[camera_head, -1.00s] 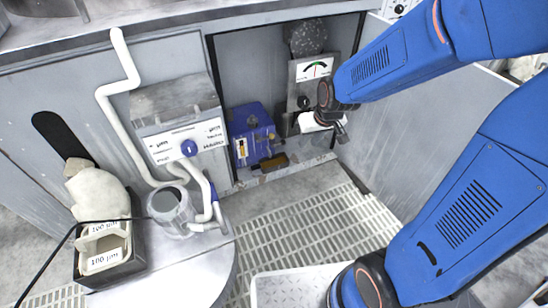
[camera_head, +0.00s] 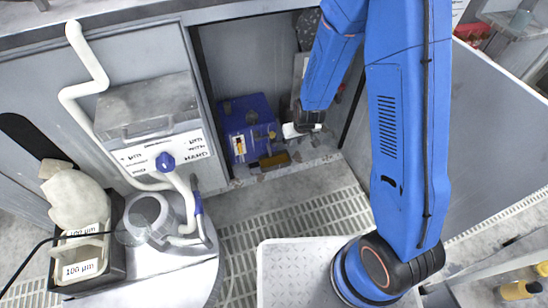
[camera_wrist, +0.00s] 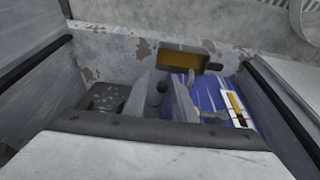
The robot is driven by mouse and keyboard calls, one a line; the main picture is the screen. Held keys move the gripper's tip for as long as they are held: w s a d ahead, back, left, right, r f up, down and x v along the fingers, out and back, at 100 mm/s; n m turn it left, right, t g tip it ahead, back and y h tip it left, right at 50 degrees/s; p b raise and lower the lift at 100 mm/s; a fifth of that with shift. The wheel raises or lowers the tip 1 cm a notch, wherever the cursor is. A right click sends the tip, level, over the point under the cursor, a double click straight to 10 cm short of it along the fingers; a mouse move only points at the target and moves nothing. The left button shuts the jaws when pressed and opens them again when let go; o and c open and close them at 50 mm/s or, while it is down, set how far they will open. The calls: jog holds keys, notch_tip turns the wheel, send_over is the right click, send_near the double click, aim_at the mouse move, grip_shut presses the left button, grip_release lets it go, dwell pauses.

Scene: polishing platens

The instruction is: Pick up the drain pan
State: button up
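A small amber-brown pan (camera_head: 273,161) with a dark rim, which looks like the drain pan, sits on the cabinet floor in front of the blue pump unit (camera_head: 247,122). In the wrist view the pan (camera_wrist: 183,60) shows beyond my fingers, with the blue unit (camera_wrist: 208,93) at right. My gripper (camera_wrist: 162,92) has its two grey fingers apart with nothing held between them. In the head view my gripper (camera_head: 303,129) hangs inside the cabinet, right of the blue unit and apart from the pan. My arm hides part of the cabinet's right side.
The cabinet's side walls and open door (camera_head: 480,130) leave a narrow opening. A grated floor (camera_head: 305,212) lies in front.

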jog(key=f, duration=0.1)
send_near(280, 159)
jog(key=d, duration=0.4)
jog(key=shift+w+x, duration=0.2)
jog(key=shift+x, duration=2.05)
jog(key=shift+c, duration=0.3)
grip_shut()
